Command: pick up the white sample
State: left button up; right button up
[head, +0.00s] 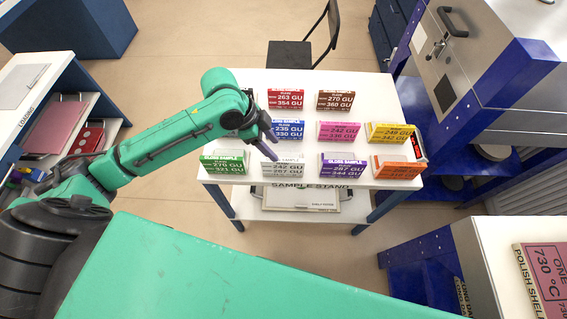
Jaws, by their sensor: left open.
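The white sample (283,170) is a small tilted block with dark print. It stands in the front row of the white table (380,100), between the green sample (223,164) and the purple sample (343,166). My left gripper (264,146) is open and empty, and its fingers reach down just behind and above the white sample. The fingers cover part of its upper left area; I cannot tell whether they touch it. My right gripper is not in view.
Blue (288,129), magenta (338,131) and yellow (388,133) samples stand behind, with red (286,98) and brown (335,100) ones farther back. An orange sample (396,167) is front right. A black chair (289,54) stands behind the table.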

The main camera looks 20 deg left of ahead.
aim_at(287, 167)
pick_arm(q)
jog(key=shift+w+a+r, duration=0.1)
jog(key=shift+a+r, duration=0.1)
jog(key=shift+a, duration=0.25)
jog(key=shift+w+a+r, duration=0.1)
jog(key=shift+a+r, duration=0.05)
jog(key=shift+a, duration=0.3)
jog(key=shift+f+g, duration=0.2)
jog(key=shift+g, duration=0.1)
jog(key=p+x, duration=0.3)
jog(key=x, duration=1)
jog(key=shift+d+f, duration=0.25)
jog(key=shift+f, duration=0.25)
jog(key=shift+f, duration=0.2)
grip_shut()
jog(key=shift+w, duration=0.1)
